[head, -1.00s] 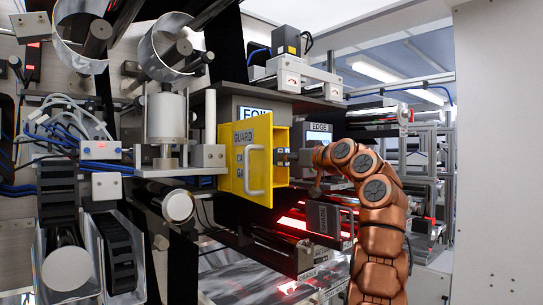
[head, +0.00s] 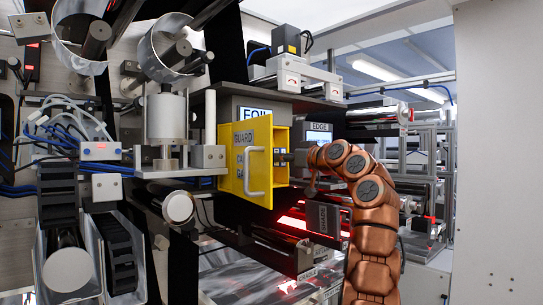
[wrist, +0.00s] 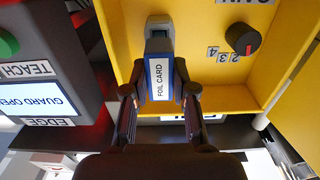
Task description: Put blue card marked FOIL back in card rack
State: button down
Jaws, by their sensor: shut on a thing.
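The blue card (wrist: 159,79) has a white label reading FOIL CARD in the wrist view. My gripper (wrist: 160,92) is shut on it, one finger on each side. The card's far end meets a grey holder (wrist: 158,28) on the inside of the yellow guard box; I cannot tell how deep it sits there. In the head view my gripper (head: 286,157) reaches into the open right side of the yellow guard box (head: 251,160), and the card is hidden. I cannot pick out the card rack for certain.
A dark knob (wrist: 242,39) with numbers stands right of the holder in the wrist view. A grey EDGE panel with a GUARD OPEN screen (wrist: 35,98) is close on the left. Rollers with red light (head: 292,222) lie below the box.

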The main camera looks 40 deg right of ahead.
jog(key=shift+w+r+p, duration=0.1)
jog(key=shift+w+p, duration=0.65)
jog(key=shift+w, duration=0.5)
dwell(0.4)
jog(key=c, duration=0.9)
grip_release()
jog(key=shift+w, duration=0.1)
jog(key=shift+o, duration=0.2)
jog(key=s+b, duration=0.4)
jog(key=s, duration=0.5)
dwell(0.4)
